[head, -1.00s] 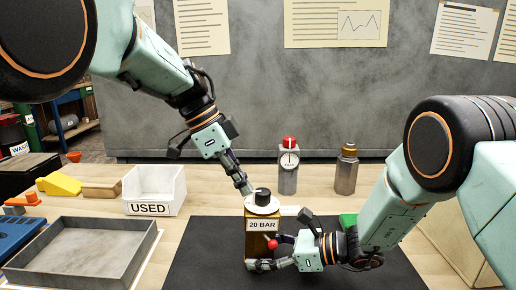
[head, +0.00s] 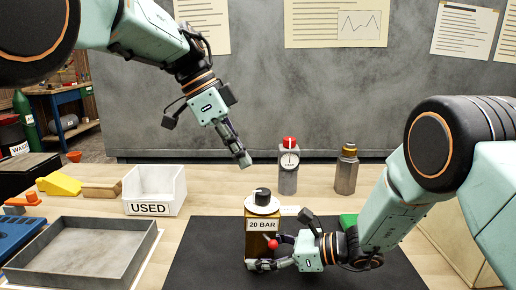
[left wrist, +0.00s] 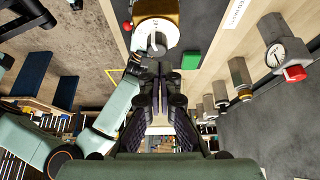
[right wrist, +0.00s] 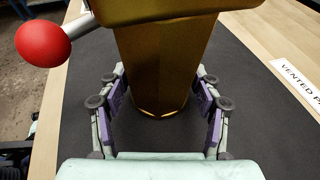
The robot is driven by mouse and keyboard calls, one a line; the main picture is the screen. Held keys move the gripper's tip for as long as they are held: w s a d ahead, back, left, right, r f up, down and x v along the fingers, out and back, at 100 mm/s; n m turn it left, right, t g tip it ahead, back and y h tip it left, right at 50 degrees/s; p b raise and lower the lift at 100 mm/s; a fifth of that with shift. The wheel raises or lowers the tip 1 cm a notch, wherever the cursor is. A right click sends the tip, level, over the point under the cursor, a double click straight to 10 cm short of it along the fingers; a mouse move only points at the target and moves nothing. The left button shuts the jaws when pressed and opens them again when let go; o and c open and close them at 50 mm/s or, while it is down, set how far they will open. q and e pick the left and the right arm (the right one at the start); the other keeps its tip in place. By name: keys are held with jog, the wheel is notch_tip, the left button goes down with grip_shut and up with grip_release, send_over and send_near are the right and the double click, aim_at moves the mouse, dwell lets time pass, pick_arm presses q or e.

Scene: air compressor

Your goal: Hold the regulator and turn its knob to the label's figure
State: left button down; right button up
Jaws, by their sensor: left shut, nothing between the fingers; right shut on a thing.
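The regulator (head: 252,220) stands upright on the black mat, a brass-brown body with a "20 BAR" label (head: 262,225). A white dial (head: 262,206) and a black knob (head: 262,195) are on its top. A red-ball lever (head: 272,243) sticks out at its front. My right gripper (head: 268,264) is shut on the regulator's lower body; the right wrist view shows its fingers on both sides of the body (right wrist: 160,60). My left gripper (head: 244,160) is shut and empty, above and left of the knob, apart from it. The dial (left wrist: 158,35) also shows in the left wrist view.
A gauge with a red cap (head: 289,172) and a brass-topped cylinder (head: 347,170) stand behind. A white "USED" bin (head: 153,208) and a grey tray (head: 20,268) are at left. A green object (head: 348,219) lies behind my right arm. The mat (head: 200,250) is clear left of the regulator.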

pick_arm(q)
jog(key=shift+s+f, duration=0.15)
jog(key=shift+f, duration=0.85)
jog(key=shift+s+f, duration=0.2)
jog(key=shift+f, duration=0.75)
jog(key=shift+s+f, duration=0.15)
jog(key=shift+f, duration=0.85)
jog(key=shift+w+d, duration=0.1)
jog(key=shift+d, duration=0.55)
jog(key=shift+w, duration=0.25)
jog(key=shift+a, duration=0.15)
jog(key=shift+a, duration=0.3)
send_near(255, 202)
jog(key=shift+w+d+r, duration=0.25)
jog(key=shift+d+r, duration=0.05)
jog(key=shift+d, duration=0.3)
jog(key=shift+w+d+r, duration=0.25)
jog(key=shift+d+r, duration=0.05)
jog(key=shift+d, duration=0.35)
